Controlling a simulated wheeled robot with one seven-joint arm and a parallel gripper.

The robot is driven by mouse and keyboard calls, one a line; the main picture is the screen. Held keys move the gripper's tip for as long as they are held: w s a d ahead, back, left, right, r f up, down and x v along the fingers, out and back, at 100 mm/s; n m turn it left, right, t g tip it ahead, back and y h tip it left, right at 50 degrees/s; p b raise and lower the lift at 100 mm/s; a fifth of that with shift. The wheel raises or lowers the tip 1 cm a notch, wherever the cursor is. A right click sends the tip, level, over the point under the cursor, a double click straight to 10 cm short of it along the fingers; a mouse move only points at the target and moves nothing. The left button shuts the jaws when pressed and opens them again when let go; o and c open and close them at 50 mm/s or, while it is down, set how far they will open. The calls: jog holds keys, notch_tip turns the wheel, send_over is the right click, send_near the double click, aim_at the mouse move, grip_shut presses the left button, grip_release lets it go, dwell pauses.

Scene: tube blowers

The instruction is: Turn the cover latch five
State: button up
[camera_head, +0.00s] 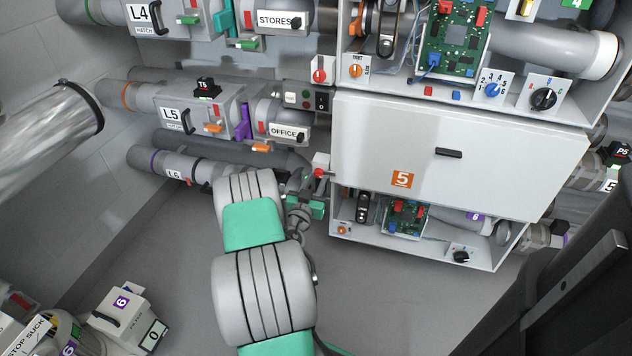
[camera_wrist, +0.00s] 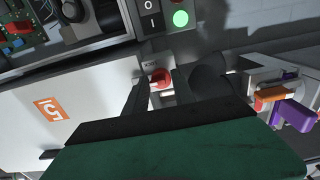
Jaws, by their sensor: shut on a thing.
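The cover latch five is a small red knob on a pale plate (camera_head: 319,172), at the left edge of the large white cover marked with an orange 5 (camera_head: 460,185). In the wrist view the red latch knob (camera_wrist: 160,76) sits between the two dark fingertips of my gripper (camera_wrist: 160,92), which is shut on it. The cover also shows in the wrist view (camera_wrist: 90,85) and lies flat over its bay. In the head view my gripper (camera_head: 304,182) is small and partly hidden by my arm. The knob's exact turn angle is hard to tell.
Left of the latch are the L5 pipe unit with a purple lever (camera_head: 243,122) and the OFFICE block (camera_head: 284,132). A switch panel with a green light (camera_wrist: 180,18) is just above. An open bay (camera_head: 480,240) with a circuit board lies below the cover. Floor at lower left is partly clear.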

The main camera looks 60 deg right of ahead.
grip_shut()
jog(key=shift+n, duration=0.3)
jog(key=n, duration=0.3)
jog(key=shift+s+n+b, duration=0.1)
jog(key=shift+n+b, duration=0.2)
jog(key=shift+b, duration=0.05)
jog(key=n, duration=0.4)
jog(key=shift+r, duration=0.1)
jog(key=n, duration=0.5)
jog(key=shift+s+r+p, duration=0.1)
jog(key=shift+p, duration=0.3)
jog(key=n+p, duration=0.1)
jog(key=n, duration=0.3)
jog(key=shift+r+n, duration=0.1)
jog(key=shift+n, duration=0.2)
